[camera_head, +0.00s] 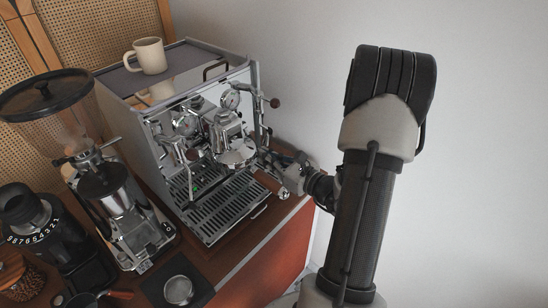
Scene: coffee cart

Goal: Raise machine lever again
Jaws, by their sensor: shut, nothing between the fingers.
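The chrome espresso machine (185,110) stands on the cart, its front facing the lower right of the head view. Its round group head (234,145) juts out over the slotted drip tray (222,208). I cannot clearly tell the lever from the other chrome fittings around the group head, so its position is unclear. My gripper (268,158) reaches in from the right, just right of the group head and above the right end of the drip tray. It is shut with nothing held. I cannot tell whether it touches the lever.
A cream mug (149,55) stands on top of the machine. A grinder with a hopper (50,95) and a black grinder (35,225) stand at left. A tamping mat (152,286) lies in front. The wall side is clear.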

